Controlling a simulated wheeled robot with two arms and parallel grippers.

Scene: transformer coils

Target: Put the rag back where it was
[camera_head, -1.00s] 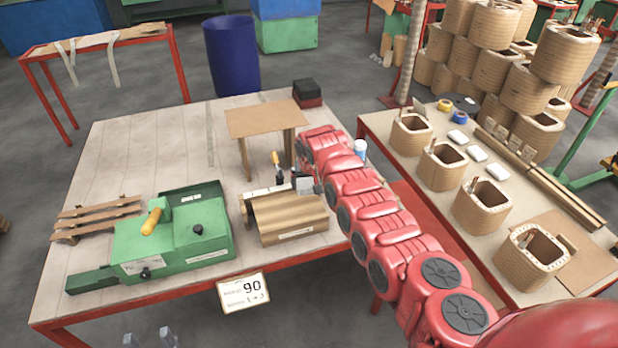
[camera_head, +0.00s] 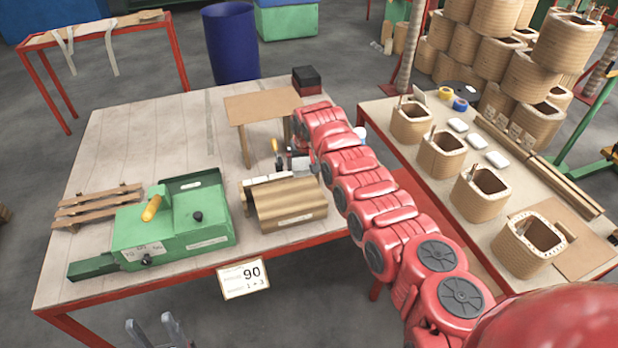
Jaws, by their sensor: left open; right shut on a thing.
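My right arm reaches from the lower right over the table (camera_head: 140,150). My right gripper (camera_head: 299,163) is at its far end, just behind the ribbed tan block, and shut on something. The arm and the small scale hide what it holds; I cannot make out a rag with certainty. My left gripper (camera_head: 155,333) shows only as two grey fingertips at the bottom edge, apart and empty, in front of the table.
The ribbed block (camera_head: 286,205), a green machine (camera_head: 172,232), a yellow-handled tool (camera_head: 276,148) and a small wooden stand (camera_head: 262,105) are on the table. A black-and-red box (camera_head: 306,80) is at its back corner. Wound coils (camera_head: 442,158) stand on the right table. The table's back left is clear.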

